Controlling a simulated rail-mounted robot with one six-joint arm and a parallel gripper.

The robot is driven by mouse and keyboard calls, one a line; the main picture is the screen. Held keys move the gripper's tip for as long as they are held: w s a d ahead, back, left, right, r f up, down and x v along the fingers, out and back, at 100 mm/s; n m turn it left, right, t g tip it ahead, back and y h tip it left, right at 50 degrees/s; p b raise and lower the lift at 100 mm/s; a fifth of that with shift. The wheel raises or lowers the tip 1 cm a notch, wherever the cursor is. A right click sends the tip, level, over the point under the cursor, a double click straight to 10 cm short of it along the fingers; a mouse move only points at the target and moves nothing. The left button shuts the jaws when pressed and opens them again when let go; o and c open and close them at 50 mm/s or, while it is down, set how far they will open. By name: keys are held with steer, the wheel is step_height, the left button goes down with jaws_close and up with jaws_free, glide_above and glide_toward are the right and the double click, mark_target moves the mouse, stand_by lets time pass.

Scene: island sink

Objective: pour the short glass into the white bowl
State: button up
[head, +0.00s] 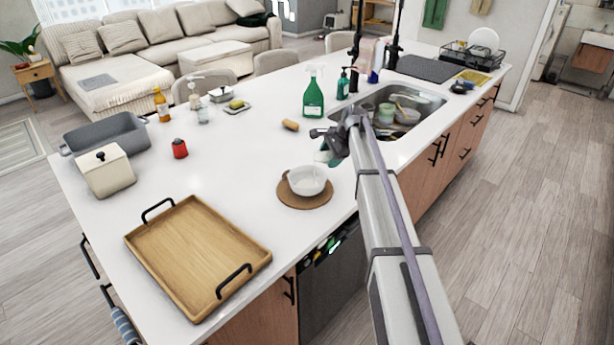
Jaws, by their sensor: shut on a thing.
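The white bowl (307,178) sits upright on a round brown mat (304,203) on the white island counter, left of my arm. My gripper (326,141) is above and just behind the bowl, toward the sink. It is shut on the short glass (323,156), a small clear and teal shape held tilted over the bowl's far rim. A faint pale streak shows between the glass and the bowl. The fingers and part of the glass are small and partly covered, so the exact grip and what is left in the glass cannot be told.
A wooden tray (197,257) lies at the front left. A brown sponge-like piece (290,125) and a green spray bottle (313,97) stand behind the bowl. The sink (418,101) with dishes lies to the right.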

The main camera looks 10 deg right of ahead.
steer(key=shift+r, duration=0.15)
steer(key=shift+f+t+h, duration=0.3)
steer(key=shift+t+h, duration=0.1)
steer(key=shift+h, duration=0.5)
stand_by(0.5)
steer(key=shift+s+a+r+n+t+h+p, duration=0.15)
steer(key=shift+r+n+t+h+p, duration=0.3)
steer(key=shift+h, duration=0.35)
stand_by(0.5)
steer(key=shift+s+a+r+t+h, duration=0.2)
steer(key=shift+a+h, duration=0.15)
steer(key=shift+a, duration=0.1)
steer(key=shift+s+a+r+t+h, duration=0.15)
steer(key=shift+a+r+h, duration=0.05)
steer(key=shift+a+h, duration=0.2)
stand_by(0.3)
steer(key=shift+f, duration=0.1)
steer(key=shift+a+f+h, duration=0.1)
steer(key=shift+h, duration=0.15)
steer(key=shift+s+f+n+b, duration=0.1)
steer(key=shift+n+b, duration=0.15)
steer(key=shift+b, duration=0.1)
